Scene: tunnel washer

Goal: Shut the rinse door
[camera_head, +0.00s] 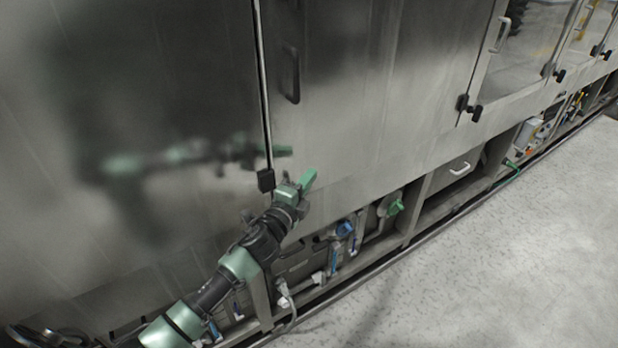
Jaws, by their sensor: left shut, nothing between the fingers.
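A steel door (370,100) with a dark vertical handle (291,75) fills the upper middle. I see no label that names it as the rinse door. Its left edge meets the steel panel (190,60) at a thin seam, and it looks flush or nearly so; I cannot tell if it is fully shut. My left gripper (308,180) is shut and empty, in front of the door's lower left corner, beside a small black hinge or latch block (266,180). I cannot tell if its green fingertips touch the door. My right gripper is not in view.
Glazed doors (525,50) with black fittings (468,107) continue to the upper right. Below the doors, an open lower frame holds valves (396,207), hoses and a white-handled drawer (460,168). The grey speckled floor (500,250) at lower right is clear.

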